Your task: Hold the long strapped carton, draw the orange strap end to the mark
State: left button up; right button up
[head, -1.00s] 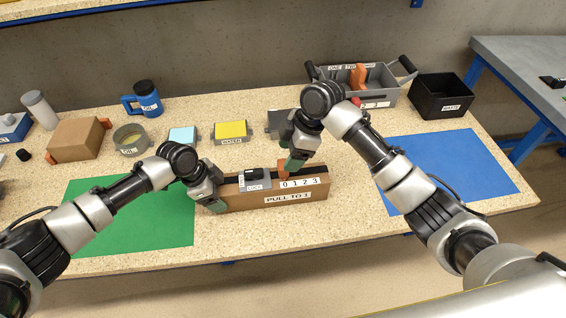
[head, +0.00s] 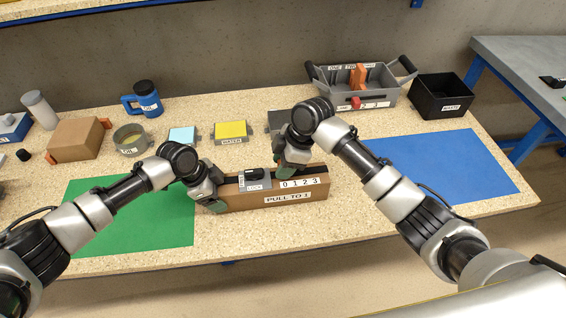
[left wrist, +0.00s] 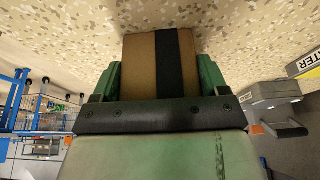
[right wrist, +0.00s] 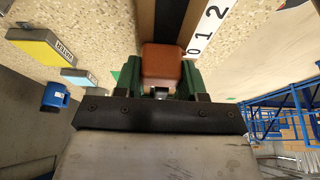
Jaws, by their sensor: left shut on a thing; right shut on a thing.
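The long brown carton (head: 236,203) lies on the bench, with a dark strap, a grey LOCK piece (head: 254,187), a 0 1 2 3 scale (head: 300,183) and a PULL TO 1 label. My left gripper (head: 213,205) is shut on the carton's left end; the left wrist view shows the carton end (left wrist: 139,70) between its green fingers. My right gripper (head: 284,175) is at the carton top, shut on the orange strap end (right wrist: 161,66). In the right wrist view the strap end is beside the 0. The head view hides it behind the gripper.
A green mat (head: 130,235) lies at left and a blue mat (head: 440,160) at right. Behind the carton are a yellow-topped box (head: 231,130), a light-blue one (head: 182,136), a grey tote (head: 383,90) and a black bin (head: 441,97).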

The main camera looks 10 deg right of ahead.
pick_arm(q)
jog(key=shift+a+f, duration=0.1)
jog(key=shift+f, duration=0.05)
pick_arm(e)
grip_shut()
jog(key=shift+d, duration=1.3)
jog(key=o, duration=1)
grip_release()
jog(key=v, duration=1.2)
jog(key=shift+s+a+r, duration=0.1)
